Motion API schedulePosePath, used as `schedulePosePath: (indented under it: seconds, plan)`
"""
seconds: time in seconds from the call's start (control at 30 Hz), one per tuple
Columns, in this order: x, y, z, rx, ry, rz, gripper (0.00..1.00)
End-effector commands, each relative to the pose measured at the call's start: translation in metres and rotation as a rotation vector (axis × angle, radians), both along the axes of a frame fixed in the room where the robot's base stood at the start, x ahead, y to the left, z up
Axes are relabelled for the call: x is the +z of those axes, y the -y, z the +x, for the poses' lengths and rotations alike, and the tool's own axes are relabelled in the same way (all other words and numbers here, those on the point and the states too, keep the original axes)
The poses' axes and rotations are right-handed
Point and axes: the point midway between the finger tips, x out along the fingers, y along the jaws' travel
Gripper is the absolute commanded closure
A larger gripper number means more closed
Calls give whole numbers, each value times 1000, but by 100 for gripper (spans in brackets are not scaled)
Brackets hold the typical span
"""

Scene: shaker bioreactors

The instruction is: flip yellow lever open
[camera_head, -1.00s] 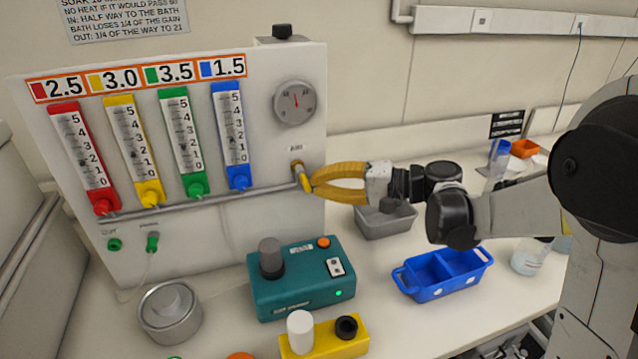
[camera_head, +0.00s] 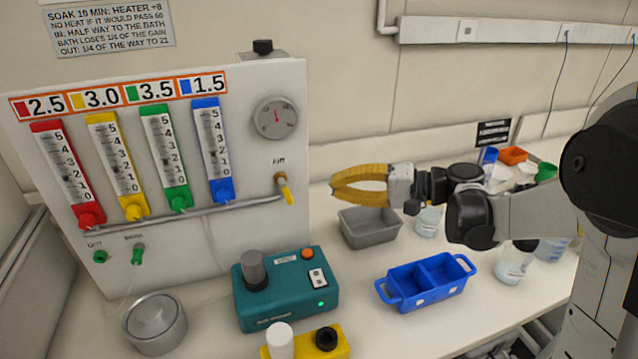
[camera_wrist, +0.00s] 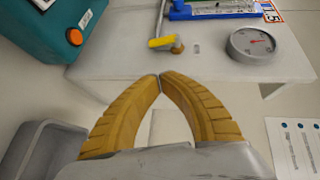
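The yellow lever (camera_head: 287,193) sits on a brass valve (camera_head: 280,178) at the right end of the grey pipe on the white panel. In the head view it points down and slightly right. The lever also shows in the wrist view (camera_wrist: 162,41), beyond my fingertips. My gripper (camera_head: 333,190) has yellow fingers and is right of the lever, apart from it. In the wrist view its fingertips (camera_wrist: 160,76) meet, with nothing held between them.
The panel (camera_head: 255,85) carries several coloured flow tubes and a round gauge (camera_head: 276,118). Below stand a teal stirrer box (camera_head: 285,295), a grey tray (camera_head: 370,238) and a blue two-part tray (camera_head: 425,290). Room beside the lever is clear.

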Motion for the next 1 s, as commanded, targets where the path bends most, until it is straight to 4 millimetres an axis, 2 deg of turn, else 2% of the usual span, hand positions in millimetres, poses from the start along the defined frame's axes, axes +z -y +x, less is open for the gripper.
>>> schedulePosePath:
  seconds: [0.03, 0.2, 0.37, 0.77, 0.87, 1.0]
  plan:
    - [5, 11, -3, -3, 0, 0, 100]
    - [10, 35, -11, -3, 0, 0, 100]
    - [11, 44, -14, -1, -1, 0, 100]
    - [11, 43, -17, -3, -5, -13, 100]
    - [10, 35, -27, -16, -24, -77, 100]
    - [1, 22, -59, -60, -63, -278, 100]
